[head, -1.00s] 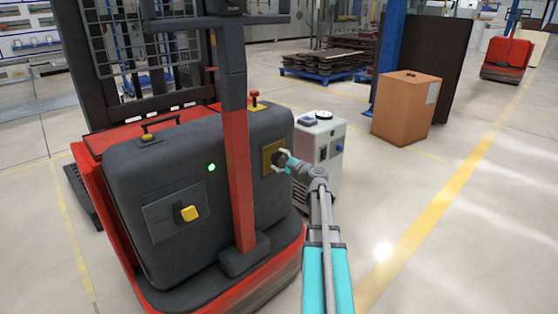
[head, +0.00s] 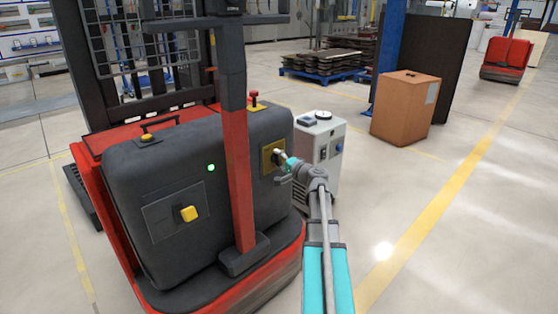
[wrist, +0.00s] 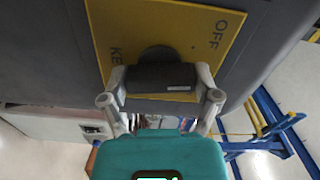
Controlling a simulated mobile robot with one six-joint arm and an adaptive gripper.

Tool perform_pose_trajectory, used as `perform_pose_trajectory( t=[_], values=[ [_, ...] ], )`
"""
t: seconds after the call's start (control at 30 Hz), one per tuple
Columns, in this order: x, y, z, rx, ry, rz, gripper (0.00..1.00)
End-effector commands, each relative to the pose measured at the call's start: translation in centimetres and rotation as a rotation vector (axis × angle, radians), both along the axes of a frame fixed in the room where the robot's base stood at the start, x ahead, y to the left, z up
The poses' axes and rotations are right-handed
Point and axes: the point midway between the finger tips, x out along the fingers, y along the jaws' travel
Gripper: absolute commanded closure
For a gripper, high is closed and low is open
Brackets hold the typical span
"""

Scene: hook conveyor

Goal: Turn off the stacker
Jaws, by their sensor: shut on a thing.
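The stacker (head: 135,165) is a red and dark grey truck on the left in the head view. A small green light (head: 211,168) glows on its grey housing. A yellow plate (head: 267,152) sits on the housing's right part; in the wrist view the plate (wrist: 195,35) carries "OFF" and letters beginning "KE". A black key switch knob (wrist: 160,77) stands out from the plate. My gripper (wrist: 160,85) is shut on this knob, one finger on each side. The gripper (head: 281,158) is small in the head view. A yellow knob (head: 189,213) sits on the left panel.
A red mushroom button (head: 254,95) tops the housing. A white cabinet (head: 322,150) stands close behind my arm, with a brown box (head: 407,108) further right. The stacker's red upright (head: 238,165) stands left of the yellow plate. Floor at right is clear.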

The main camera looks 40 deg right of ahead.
Motion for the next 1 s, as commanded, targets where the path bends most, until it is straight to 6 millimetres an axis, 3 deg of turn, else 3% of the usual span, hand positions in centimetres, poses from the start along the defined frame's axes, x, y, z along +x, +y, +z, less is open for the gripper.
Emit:
perform_pose_trajectory(
  t=[0.5,1.0],
  values=[
    [0.08,0.11,-0.01,-0.427,-0.034,0.002,0.68],
    [0.09,0.14,-0.02,-0.539,-0.043,0.003,0.68]
  ],
)
